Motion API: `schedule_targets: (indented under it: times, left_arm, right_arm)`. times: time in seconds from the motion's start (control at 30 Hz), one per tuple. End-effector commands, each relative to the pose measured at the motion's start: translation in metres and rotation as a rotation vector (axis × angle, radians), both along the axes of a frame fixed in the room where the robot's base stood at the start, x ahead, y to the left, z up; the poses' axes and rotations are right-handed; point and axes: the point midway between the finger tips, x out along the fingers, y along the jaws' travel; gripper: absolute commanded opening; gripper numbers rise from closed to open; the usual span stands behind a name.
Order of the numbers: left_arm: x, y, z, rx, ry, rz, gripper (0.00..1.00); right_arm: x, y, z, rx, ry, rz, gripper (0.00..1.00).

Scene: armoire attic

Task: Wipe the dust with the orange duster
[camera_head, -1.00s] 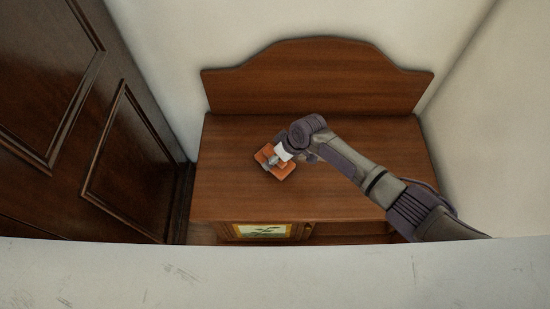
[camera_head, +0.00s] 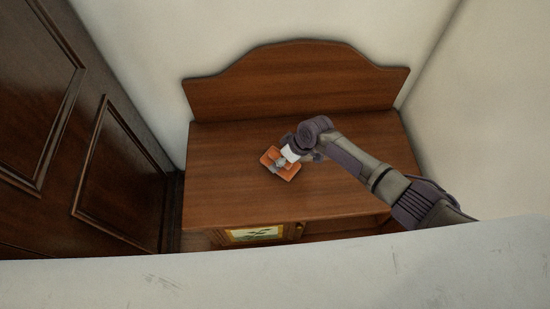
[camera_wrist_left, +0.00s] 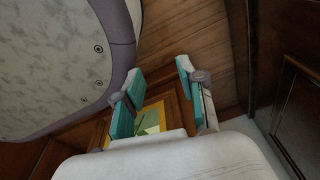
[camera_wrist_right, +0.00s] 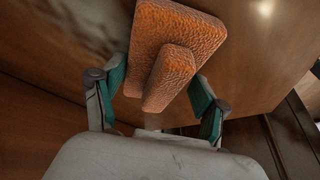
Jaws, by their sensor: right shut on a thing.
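The orange duster (camera_head: 277,166) is on or just above the brown wooden cabinet top (camera_head: 230,175), near its middle. In the right wrist view it has a wide textured pad (camera_wrist_right: 205,30) and a block-shaped handle (camera_wrist_right: 168,78). My right gripper (camera_wrist_right: 160,80) is shut on that handle, a finger on each side. A greyish, smudged patch (camera_wrist_right: 75,25) on the wood beside the pad may be dust or shadow; I cannot tell. My left gripper (camera_wrist_left: 158,70) is open and empty, seen only in its wrist view.
The cabinet has a raised back panel (camera_head: 295,85) and a light picture panel (camera_head: 255,234) on its front. A dark panelled door (camera_head: 60,150) stands at the left and a pale wall (camera_head: 480,120) at the right. The cabinet top is otherwise clear.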

Motion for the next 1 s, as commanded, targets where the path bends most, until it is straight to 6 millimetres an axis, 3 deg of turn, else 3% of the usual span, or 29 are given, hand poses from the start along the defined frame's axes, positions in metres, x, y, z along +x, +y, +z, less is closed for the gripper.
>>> schedule_targets:
  times: [1.0]
  left_arm:
    - [-0.006,-0.006,-0.008,-0.013,-0.017,-0.001,0.4]
  right_arm:
    - [-0.001,-0.062,-0.002,-0.005,0.003,-0.002,0.45]
